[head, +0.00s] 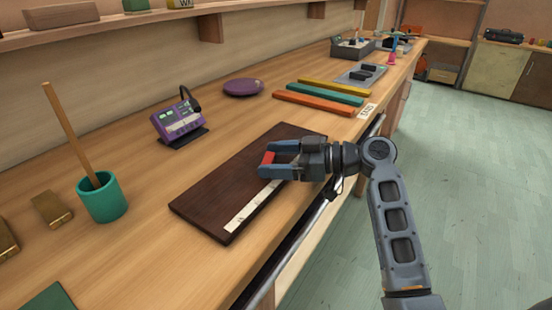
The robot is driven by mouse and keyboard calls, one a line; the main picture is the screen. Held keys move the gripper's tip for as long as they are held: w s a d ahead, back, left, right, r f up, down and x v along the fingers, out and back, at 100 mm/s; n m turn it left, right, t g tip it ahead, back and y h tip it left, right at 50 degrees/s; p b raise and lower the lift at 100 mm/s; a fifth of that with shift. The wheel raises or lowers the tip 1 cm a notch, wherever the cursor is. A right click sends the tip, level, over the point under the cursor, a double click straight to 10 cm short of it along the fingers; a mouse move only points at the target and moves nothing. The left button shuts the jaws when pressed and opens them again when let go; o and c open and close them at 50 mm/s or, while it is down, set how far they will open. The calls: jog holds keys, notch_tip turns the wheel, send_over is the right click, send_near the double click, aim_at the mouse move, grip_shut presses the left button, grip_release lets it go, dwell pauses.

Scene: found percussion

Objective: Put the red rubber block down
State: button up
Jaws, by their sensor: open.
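The red rubber block (268,157) is a small red piece above or on the dark brown board (215,192), which lies on the wooden bench. My gripper (264,160) reaches in from the right over the board. It is open, with one finger on each side of the red block. The fingers hide part of the block. I cannot tell whether the block touches the board.
A pale strip (250,208) runs along the board's front edge. A purple device (178,118), a green cup (102,198) with a stick, and a purple disc (243,87) stand around it. Coloured bars (318,103) lie beyond. Bare bench surrounds the board's left side.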

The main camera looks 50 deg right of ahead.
jog(key=shift+r, duration=0.1)
jog(key=shift+s+d, duration=0.1)
jog(key=v, duration=1.1)
jog(key=shift+s+b, duration=0.4)
jog(key=shift+b, duration=0.05)
